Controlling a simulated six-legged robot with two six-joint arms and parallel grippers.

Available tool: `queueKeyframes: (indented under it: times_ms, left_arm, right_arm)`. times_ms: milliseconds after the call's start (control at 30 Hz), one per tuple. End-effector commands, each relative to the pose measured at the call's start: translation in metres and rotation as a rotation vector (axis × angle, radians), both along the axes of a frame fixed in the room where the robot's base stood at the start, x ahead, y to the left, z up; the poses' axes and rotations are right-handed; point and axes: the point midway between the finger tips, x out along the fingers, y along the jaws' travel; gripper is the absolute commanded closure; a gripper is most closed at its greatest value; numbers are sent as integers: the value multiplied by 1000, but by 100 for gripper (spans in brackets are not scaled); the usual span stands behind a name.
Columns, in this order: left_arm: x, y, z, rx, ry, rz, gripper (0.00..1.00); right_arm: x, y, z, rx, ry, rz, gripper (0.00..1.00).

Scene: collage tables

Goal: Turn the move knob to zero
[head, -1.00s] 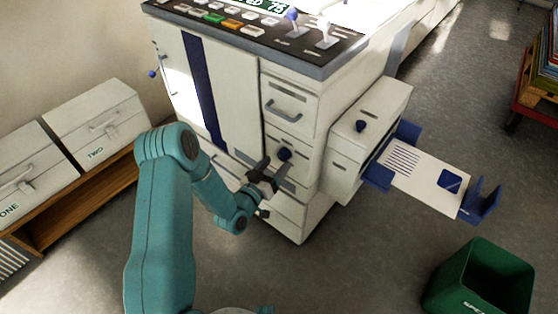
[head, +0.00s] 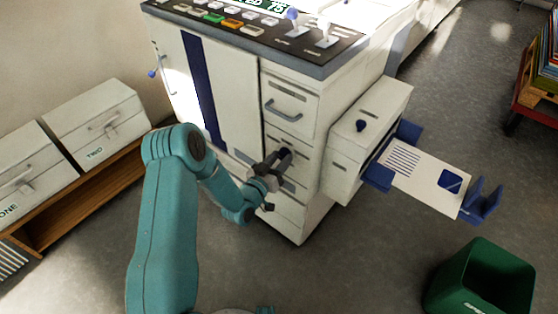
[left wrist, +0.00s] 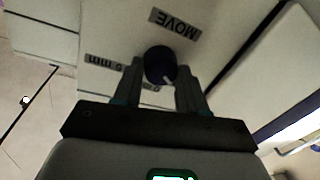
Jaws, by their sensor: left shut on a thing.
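The move knob (left wrist: 160,64) is dark and round, under a label reading MOVE (left wrist: 175,24) that appears upside down in the left wrist view. A scale label with "5 mm" (left wrist: 104,62) is beside it, and another small label below is partly hidden by the fingers. A pale pointer mark shows on the knob's lower edge. In the head view the knob (head: 286,153) is on the machine's front panel. My left gripper (head: 278,160) is shut on the knob, one finger on each side; the gripper also shows in the left wrist view (left wrist: 160,82). My right gripper is not in view.
The white machine (head: 240,95) has a button panel on top. A side unit (head: 365,125) with a paper tray juts out right of the knob. A green bin (head: 480,280) stands on the floor at lower right. Two labelled boxes (head: 97,120) sit at left.

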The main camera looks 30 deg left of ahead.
Motion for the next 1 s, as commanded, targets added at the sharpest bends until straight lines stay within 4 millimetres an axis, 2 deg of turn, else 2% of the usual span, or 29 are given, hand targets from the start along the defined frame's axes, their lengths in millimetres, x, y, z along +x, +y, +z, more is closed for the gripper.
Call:
queueKeyframes:
  times_ms: [267,767,1000]
  left_arm:
    - [0,0,-5,131,-12,0,89]
    - [0,0,-10,589,-50,2,89]
    - [0,0,-9,789,-65,3,89]
  right_arm:
    - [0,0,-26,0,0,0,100]
    - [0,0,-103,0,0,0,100]
    - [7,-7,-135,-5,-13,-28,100]
